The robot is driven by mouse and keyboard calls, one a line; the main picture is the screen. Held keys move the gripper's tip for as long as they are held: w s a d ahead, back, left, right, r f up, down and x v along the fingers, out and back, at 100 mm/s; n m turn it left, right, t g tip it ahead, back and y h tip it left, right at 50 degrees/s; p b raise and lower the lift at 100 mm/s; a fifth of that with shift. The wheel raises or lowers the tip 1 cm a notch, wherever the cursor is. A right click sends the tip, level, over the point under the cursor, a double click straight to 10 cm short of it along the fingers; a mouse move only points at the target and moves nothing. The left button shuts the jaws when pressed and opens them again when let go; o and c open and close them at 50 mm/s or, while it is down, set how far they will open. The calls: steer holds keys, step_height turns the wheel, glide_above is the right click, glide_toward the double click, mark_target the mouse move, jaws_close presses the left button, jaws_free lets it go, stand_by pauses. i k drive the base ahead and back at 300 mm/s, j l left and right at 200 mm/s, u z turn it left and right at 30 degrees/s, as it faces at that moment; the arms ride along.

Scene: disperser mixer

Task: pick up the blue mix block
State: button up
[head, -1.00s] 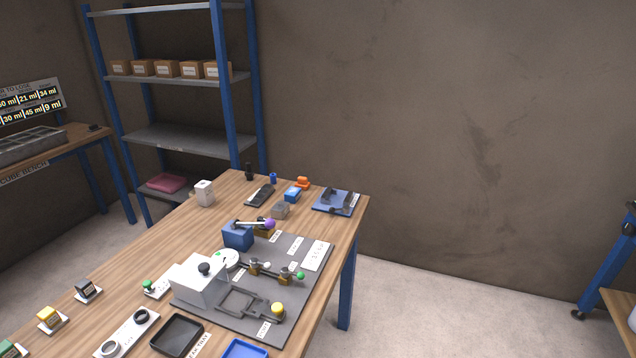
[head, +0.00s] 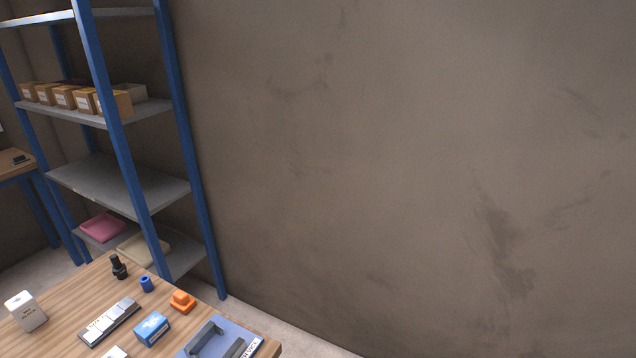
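A small blue block (head: 152,328) with pale markings sits on the wooden table (head: 60,309), near the bottom of the head view. The markings are too small to read, so I cannot confirm that it is the mix block. It rests between a grey tray of pale blocks (head: 109,322) on its left and an orange object (head: 183,301) on its upper right. My gripper is not in view.
A blue mat with dark brackets (head: 220,340) lies right of the block. A small blue cylinder (head: 146,284), a black bottle-like object (head: 118,267) and a white box (head: 26,311) stand on the table. A blue-framed shelf (head: 118,185) stands behind.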

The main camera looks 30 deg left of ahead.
mark_target(148, 331)
steer(key=i+j+u, duration=0.15)
steer(key=i+u, duration=0.25)
steer(key=i+j+u, duration=0.1)
steer(key=i+u, duration=0.25)
steer(key=i+l+u, duration=0.1)
steer(key=i+u, duration=0.3)
steer(key=i+l+u, duration=0.2)
steer(key=i+u, duration=0.3)
steer(key=u, duration=0.3)
steer(key=i+u, duration=0.15)
steer(key=u, duration=0.3)
steer(key=i+l+u, duration=0.1)
steer(key=u, duration=0.4)
steer(key=i+l+u, duration=0.1)
steer(key=u, duration=0.35)
steer(key=l+u, duration=0.1)
steer(key=u, duration=2)
